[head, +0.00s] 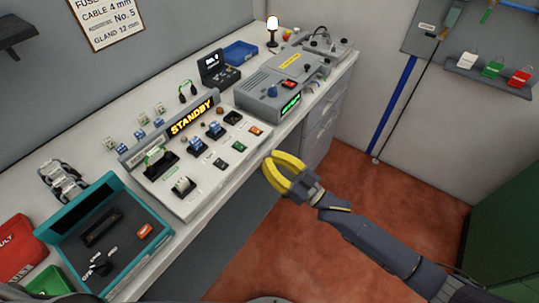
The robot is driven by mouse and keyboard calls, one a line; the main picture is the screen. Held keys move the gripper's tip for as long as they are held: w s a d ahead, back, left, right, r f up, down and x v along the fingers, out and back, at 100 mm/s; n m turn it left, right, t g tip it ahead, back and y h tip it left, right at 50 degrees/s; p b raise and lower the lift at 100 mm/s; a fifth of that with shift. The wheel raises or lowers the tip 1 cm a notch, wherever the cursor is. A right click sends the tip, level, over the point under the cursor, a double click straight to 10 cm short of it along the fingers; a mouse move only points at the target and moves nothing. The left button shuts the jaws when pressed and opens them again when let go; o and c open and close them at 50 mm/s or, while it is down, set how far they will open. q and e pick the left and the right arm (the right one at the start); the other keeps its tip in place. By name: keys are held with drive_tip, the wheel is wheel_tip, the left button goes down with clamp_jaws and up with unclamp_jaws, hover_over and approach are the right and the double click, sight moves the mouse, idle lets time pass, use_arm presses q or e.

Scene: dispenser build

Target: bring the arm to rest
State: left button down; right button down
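My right gripper (269,158) has yellow fingers that curve towards each other. It is in front of the bench's front edge, near the grey control panel, over the red-brown floor. I see nothing held in it, but I cannot tell whether the fingertips meet. My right arm (375,240) reaches in from the lower right. My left gripper is not in view.
The white bench (185,232) carries a control panel reading STANDBY (191,115), a grey machine (272,90), a teal tray (62,226) and a blue tray (240,53). The red-brown floor (400,180) right of the bench is clear.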

drive_tip(key=w+d+f+m+t+h, duration=0.1)
drive_tip(key=w+d+f+h, duration=0.35)
drive_tip(key=f, duration=0.55)
drive_tip(key=w+d+f+h, duration=0.4)
drive_tip(key=w+d+f, duration=0.15)
drive_tip(key=f, duration=0.45)
drive_tip(key=s+d+f+m+g+h, duration=0.1)
drive_tip(key=s+d+f+h, duration=0.1)
drive_tip(key=d+f, duration=0.35)
drive_tip(key=s+d+f+m+h, duration=0.1)
drive_tip(key=s+d+f+h, duration=0.15)
drive_tip(key=f, duration=0.65)
drive_tip(key=s+d+f+m+g+h, duration=0.1)
drive_tip(key=s+d+f, duration=0.1)
drive_tip(key=d+f, duration=0.45)
drive_tip(key=s+d+f+m+g+h, duration=0.1)
drive_tip(key=s+d+f+g+h, duration=0.15)
drive_tip(key=s+f, duration=0.7)
drive_tip(key=s+d+f+m+g+h, duration=0.1)
drive_tip(key=s+d+f+g, duration=0.15)
drive_tip(key=s+f, duration=0.65)
drive_tip(key=s+f+g, duration=0.2)
drive_tip(key=s+f, duration=0.1)
drive_tip(key=s, duration=1.2)
drive_tip(key=s+a+f+m+g, duration=0.1)
drive_tip(key=s+f+g, duration=0.1)
drive_tip(key=s, duration=1.4)
drive_tip(key=shift+s+a+f+m, duration=0.2)
drive_tip(key=shift+a+f+m, duration=0.1)
drive_tip(key=shift+f, duration=0.5)
